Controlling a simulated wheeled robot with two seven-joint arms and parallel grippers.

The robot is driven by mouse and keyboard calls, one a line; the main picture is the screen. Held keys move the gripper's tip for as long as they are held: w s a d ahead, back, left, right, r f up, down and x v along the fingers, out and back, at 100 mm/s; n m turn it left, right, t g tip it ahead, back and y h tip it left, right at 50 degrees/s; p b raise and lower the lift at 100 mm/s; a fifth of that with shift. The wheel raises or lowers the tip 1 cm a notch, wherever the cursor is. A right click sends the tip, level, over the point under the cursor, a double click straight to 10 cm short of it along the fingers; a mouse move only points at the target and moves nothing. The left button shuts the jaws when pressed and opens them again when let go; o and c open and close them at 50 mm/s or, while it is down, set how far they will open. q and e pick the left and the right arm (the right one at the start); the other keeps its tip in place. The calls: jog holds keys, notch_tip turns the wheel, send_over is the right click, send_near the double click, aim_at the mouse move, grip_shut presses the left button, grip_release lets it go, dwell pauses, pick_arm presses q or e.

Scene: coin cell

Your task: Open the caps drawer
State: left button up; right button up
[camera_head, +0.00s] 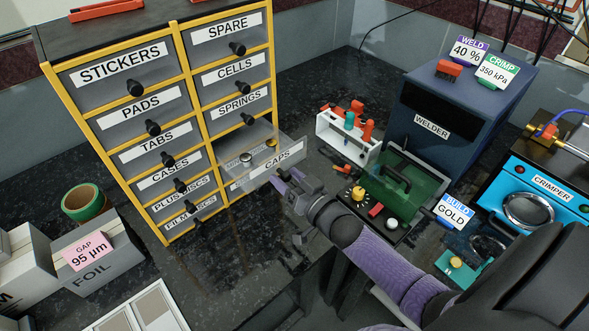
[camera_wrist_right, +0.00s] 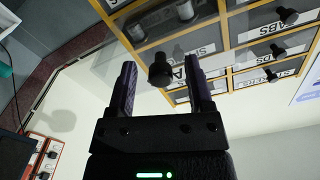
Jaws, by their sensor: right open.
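The caps drawer (camera_head: 268,172) is at the lower right of the yellow-framed cabinet (camera_head: 203,130) in the head view. It stands pulled out, and small round pieces show in its clear-sided tray. My right gripper (camera_head: 281,181) is in front of the CAPS label, at the drawer's front. In the right wrist view, my right gripper (camera_wrist_right: 161,72) is open, and a black knob (camera_wrist_right: 159,72) shows between its two fingers. Clear gaps show on both sides of the knob. In the head view the caps knob is hidden by the gripper. My left gripper is not in view.
Other labelled drawers with black knobs, such as SPRINGS (camera_head: 239,104), are closed. A green clear-covered fixture (camera_head: 405,185) and a white tool rack (camera_head: 338,137) stand right of the gripper. The welder (camera_head: 438,119) is behind them. Dark countertop (camera_head: 240,235) is clear below the drawer.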

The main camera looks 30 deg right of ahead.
jog(key=s+d+p, duration=0.1)
jog(key=s, duration=0.8)
jog(key=shift+s+d+p, duration=0.15)
jog(key=shift+s+p, duration=0.05)
jog(key=shift+p, duration=0.1)
jog(key=s+a+f+g+h+b, duration=0.1)
jog(key=s+f+g, duration=0.35)
jog(key=f, duration=0.65)
jog(key=s+a+f+g+h+b, duration=0.15)
jog(key=s+f+g, duration=0.35)
jog(key=f, duration=0.6)
jog(key=s+a+f+n+g+b, duration=0.1)
jog(key=s+f+g, duration=0.3)
jog(key=s, duration=0.6)
jog(key=s+a+f+n+g+b, duration=0.1)
jog(key=s+a+f+n+g, duration=0.2)
jog(key=s+f, duration=0.5)
jog(key=shift+s+a+n+g, duration=0.2)
jog(key=shift+s+n+g, duration=0.2)
jog(key=shift+s, duration=0.85)
